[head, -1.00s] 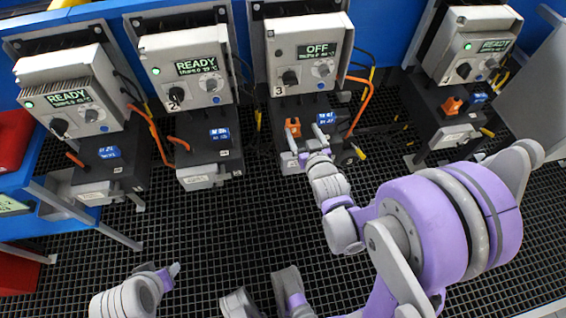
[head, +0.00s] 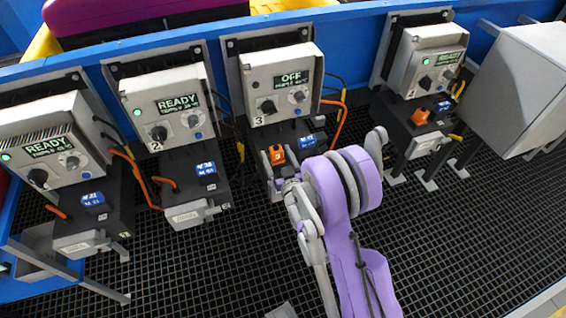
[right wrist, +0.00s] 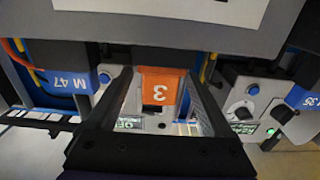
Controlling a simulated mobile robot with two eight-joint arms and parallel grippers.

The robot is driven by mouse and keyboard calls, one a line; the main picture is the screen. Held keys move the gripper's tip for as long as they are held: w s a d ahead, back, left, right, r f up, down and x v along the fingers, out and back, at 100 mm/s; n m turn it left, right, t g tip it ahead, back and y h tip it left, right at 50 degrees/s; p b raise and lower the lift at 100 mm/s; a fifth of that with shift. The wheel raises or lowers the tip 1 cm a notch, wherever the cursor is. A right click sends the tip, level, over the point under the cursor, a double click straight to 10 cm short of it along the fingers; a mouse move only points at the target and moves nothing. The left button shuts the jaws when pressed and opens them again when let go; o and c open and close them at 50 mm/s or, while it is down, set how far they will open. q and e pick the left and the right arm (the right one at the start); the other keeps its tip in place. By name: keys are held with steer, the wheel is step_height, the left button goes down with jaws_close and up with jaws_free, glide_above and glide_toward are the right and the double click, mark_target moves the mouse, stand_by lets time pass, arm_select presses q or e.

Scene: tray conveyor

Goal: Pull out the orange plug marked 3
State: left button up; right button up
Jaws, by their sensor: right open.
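The orange plug marked 3 (head: 277,155) sits upright in the black block below the control box marked 3 (head: 275,80), whose display reads OFF. In the right wrist view the plug (right wrist: 158,92) shows its 3 upside down, between the fingers of my right gripper (right wrist: 158,75). The fingers stand apart on both sides of it, with a gap visible at the right finger. In the head view my right gripper (head: 279,183) is at the near side of the plug, partly hidden by my arm. My left gripper is out of view.
Boxes with READY displays stand at the left (head: 45,140), beside it (head: 170,105) and at the right (head: 432,65). The right one has another orange plug (head: 420,116). Orange cables (head: 340,115) hang beside box 3. The dark grid floor (head: 190,275) in front is clear.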

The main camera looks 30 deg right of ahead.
mark_target(273, 147)
steer(key=shift+x, duration=1.95)
steer(key=shift+f, duration=0.1)
steer(key=shift+c, duration=0.3)
jaws_close()
steer(key=shift+r+p, duration=0.8)
steer(key=shift+r, duration=0.45)
steer(key=shift+r, duration=0.15)
steer(key=shift+s, duration=0.1)
steer(key=shift+b+v, duration=1.45)
steer(key=shift+v, duration=3.55)
